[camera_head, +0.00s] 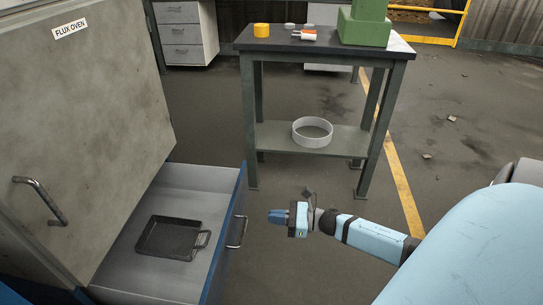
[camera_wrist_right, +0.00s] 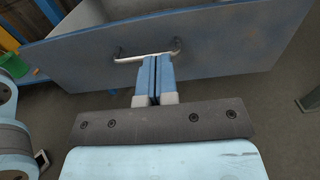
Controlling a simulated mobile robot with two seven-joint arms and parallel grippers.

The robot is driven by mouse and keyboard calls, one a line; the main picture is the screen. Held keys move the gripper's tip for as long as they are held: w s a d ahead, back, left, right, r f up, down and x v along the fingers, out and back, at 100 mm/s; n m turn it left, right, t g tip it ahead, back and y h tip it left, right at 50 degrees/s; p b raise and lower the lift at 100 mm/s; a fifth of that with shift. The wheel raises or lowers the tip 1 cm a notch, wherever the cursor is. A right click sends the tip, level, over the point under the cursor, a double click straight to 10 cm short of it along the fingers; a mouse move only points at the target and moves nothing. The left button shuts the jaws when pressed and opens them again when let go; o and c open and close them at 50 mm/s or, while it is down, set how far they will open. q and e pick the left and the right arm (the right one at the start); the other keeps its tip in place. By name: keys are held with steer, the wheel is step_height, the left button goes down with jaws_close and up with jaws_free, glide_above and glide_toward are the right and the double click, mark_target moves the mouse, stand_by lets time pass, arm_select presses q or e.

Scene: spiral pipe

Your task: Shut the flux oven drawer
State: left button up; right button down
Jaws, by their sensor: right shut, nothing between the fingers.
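The flux oven (camera_head: 85,110) stands at the left of the head view, with a label reading FLUX OVEN. Its lower drawer (camera_head: 205,178) is pulled out, and a dark tray with a handle (camera_head: 172,238) lies inside. The drawer's blue front carries a metal handle (camera_head: 237,232). My right gripper (camera_head: 272,216) is to the right of the drawer front, pointing toward it. In the wrist view, its blue fingers (camera_wrist_right: 156,62) are together and empty, just in front of the drawer handle (camera_wrist_right: 130,58); I cannot tell whether they touch it. My left gripper is not in view.
A workbench (camera_head: 250,95) stands behind, with a ring (camera_head: 312,132) on its lower shelf and a green machine (camera_head: 364,25) on top. A grey drawer cabinet (camera_head: 182,32) is at the back. The floor right of the drawer is clear.

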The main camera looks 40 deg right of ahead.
mark_target(231, 213)
steer(key=b+x, duration=0.2)
steer(key=x, duration=0.7)
steer(key=shift+w+a+f, duration=0.1)
steer(key=shift+w+a, duration=0.05)
steer(key=shift+w, duration=0.2)
steer(key=shift+w+a+b, duration=0.35)
steer(key=shift+w, duration=0.05)
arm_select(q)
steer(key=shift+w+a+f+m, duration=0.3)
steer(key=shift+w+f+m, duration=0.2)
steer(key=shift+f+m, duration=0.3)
